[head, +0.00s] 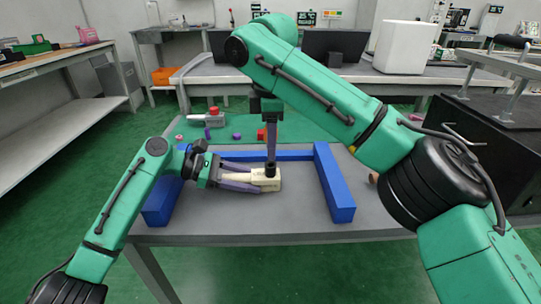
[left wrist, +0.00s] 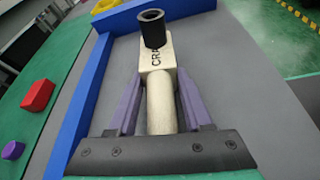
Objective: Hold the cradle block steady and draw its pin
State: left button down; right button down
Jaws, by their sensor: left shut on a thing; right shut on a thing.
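The cream cradle block (head: 267,184) lies above the grey table between the blue bars. My left gripper (head: 225,179) is shut on this handle, a purple finger on each side. A black tube (left wrist: 152,28) stands up from the block's far end; its top looks hollow and dark. My right gripper (head: 271,157) points straight down above this tube, its fingers shut. The pin between them is hidden or too small to make out. My right gripper is not visible in the left wrist view.
Blue bars (head: 335,185) frame the work area on the left, back and right. Behind, a green mat (head: 190,131) holds red and purple pieces. The grey table (head: 290,222) is clear in front and to the right of the block.

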jog(key=shift+r, duration=0.1)
jog(key=shift+s+r, duration=0.15)
jog(key=shift+r, duration=0.75)
pick_arm(q)
jog(key=shift+c, duration=1.2)
grip_release()
